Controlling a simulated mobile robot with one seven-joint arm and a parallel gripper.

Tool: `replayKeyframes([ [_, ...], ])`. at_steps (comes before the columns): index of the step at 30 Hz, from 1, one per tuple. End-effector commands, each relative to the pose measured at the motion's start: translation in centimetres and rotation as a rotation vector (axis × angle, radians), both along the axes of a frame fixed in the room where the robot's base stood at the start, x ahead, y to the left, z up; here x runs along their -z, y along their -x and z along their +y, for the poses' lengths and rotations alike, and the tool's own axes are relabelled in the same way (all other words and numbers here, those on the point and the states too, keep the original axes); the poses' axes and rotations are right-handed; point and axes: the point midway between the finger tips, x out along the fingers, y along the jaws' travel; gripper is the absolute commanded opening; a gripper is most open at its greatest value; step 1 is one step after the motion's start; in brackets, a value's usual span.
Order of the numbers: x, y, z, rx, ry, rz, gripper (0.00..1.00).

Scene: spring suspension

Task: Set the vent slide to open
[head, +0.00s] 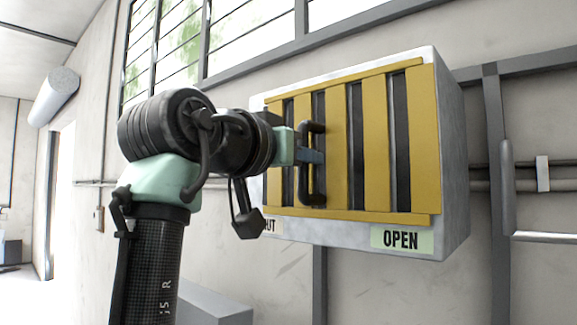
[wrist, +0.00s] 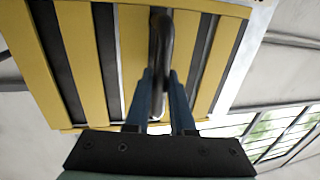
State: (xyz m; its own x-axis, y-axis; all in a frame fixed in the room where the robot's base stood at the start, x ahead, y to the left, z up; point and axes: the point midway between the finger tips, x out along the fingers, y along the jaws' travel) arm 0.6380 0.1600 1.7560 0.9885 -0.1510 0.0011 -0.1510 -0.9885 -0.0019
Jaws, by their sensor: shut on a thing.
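The vent slide is a yellow slatted panel (head: 342,137) on the front of a pale grey wall box (head: 453,165). Dark gaps show between its yellow bars. A dark upright handle (head: 318,196) stands on the panel's left part. My gripper (head: 314,157) is shut on the handle from the left side. In the wrist view, the two blue fingers (wrist: 160,95) press on both sides of the handle (wrist: 163,50). A green OPEN label (head: 401,239) is at the box's lower right. A pale label ending in "UT" (head: 269,226) is at the lower left, partly hidden by my arm.
Grey pipes and rails (head: 494,130) run along the wall right of the box. A barred window (head: 245,35) is above it. A grey ledge (head: 212,307) is low behind my arm. The space in front of the panel's right part is clear.

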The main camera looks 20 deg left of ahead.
Motion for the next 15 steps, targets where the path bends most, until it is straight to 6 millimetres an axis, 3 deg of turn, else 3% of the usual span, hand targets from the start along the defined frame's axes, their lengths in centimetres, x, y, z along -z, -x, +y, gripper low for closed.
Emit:
replayKeyframes([
  [2,0.33,0.2,-0.91,0.004,-0.001,0.003,0.0],
  [9,0.27,0.16,-0.99,0.007,-0.001,0.007,0.0],
  [10,0.27,0.16,-0.99,0.007,-0.001,0.007,0.27],
  [14,0.22,0.18,-0.9,0.005,0.0,0.005,0.51],
  [15,0.19,0.19,-0.87,0.004,0.0,0.004,0.52],
])
